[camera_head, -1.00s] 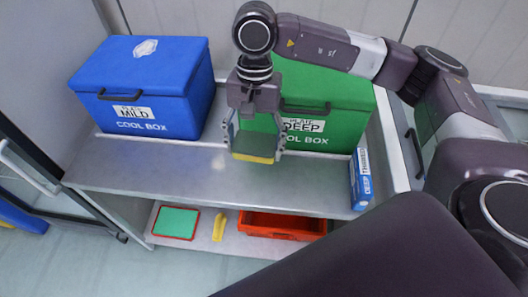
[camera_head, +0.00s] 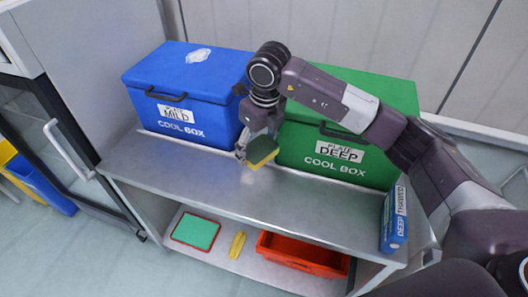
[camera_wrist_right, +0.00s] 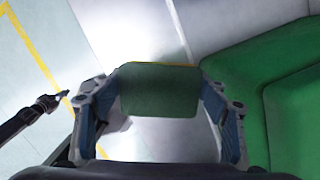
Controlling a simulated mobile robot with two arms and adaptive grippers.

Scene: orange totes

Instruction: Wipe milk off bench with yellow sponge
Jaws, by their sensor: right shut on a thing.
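My right gripper (camera_head: 258,150) is shut on the sponge (camera_head: 261,152), which has a dark green face and a yellow side. The sponge is tilted, above or at the bench (camera_head: 190,168) in front of the gap between the two cool boxes; whether it touches the bench is not clear. In the right wrist view, the fingers of the right gripper (camera_wrist_right: 160,100) hold the sponge (camera_wrist_right: 160,92) from both sides, its green face showing. I cannot make out milk; a pale patch on the steel may be glare.
A blue cool box (camera_head: 190,92) and a green cool box (camera_head: 345,120) stand along the bench's back. A blue carton (camera_head: 394,220) stands at the right end. The lower shelf holds a green-and-red board (camera_head: 196,232), a yellow item (camera_head: 238,245) and an orange tote (camera_head: 303,254).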

